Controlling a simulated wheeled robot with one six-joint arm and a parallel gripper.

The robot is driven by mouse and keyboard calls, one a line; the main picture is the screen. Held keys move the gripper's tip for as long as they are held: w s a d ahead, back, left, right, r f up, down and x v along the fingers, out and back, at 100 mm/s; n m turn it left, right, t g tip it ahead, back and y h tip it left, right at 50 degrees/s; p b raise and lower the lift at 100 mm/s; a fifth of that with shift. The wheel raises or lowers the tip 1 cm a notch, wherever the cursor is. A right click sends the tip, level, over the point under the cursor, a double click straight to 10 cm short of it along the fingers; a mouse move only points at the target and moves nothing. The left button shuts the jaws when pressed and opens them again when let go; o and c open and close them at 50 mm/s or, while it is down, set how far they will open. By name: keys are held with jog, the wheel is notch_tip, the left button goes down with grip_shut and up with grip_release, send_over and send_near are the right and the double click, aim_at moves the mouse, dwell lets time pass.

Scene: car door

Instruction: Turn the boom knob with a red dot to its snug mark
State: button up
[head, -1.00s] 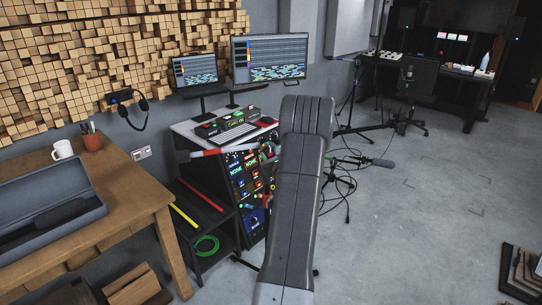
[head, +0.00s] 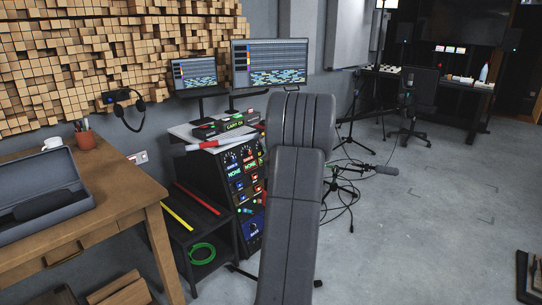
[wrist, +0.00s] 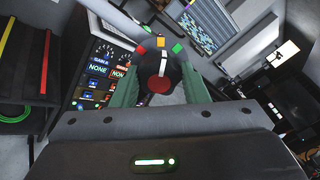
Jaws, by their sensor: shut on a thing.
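The black boom knob with a red dot (wrist: 159,84) is in the middle of the wrist view. A white pointer line runs up its face from the dot. Around its upper rim are coloured marks: an orange mark (wrist: 160,42) at the top and a green mark (wrist: 177,48) to its right, with another partly visible to the left. The line points up, close to the orange mark. My gripper (wrist: 161,92) is shut on the knob, one green finger on each side. In the head view my own arm hides the knob and the fingers.
A rack with lit panels (head: 240,175) stands left of my arm, with a red-and-white boom (head: 205,145) lying across its top. A shelf with coloured bars and a green cable (head: 201,253) stands beside it.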

jog(key=shift+f+n+b, duration=0.15)
jog(key=shift+n+b, duration=0.45)
jog(key=shift+b, duration=0.35)
jog(key=shift+n, duration=0.3)
jog(key=o, duration=1)
jog(key=shift+c, duration=0.2)
jog(key=shift+s, duration=0.1)
jog(key=b+v, duration=0.1)
jog(key=v, duration=1.2)
jog(key=shift+s+d+b, duration=0.15)
jog(key=shift+s+b, duration=0.15)
jog(key=shift+b, duration=0.05)
jog(key=shift+w, duration=0.1)
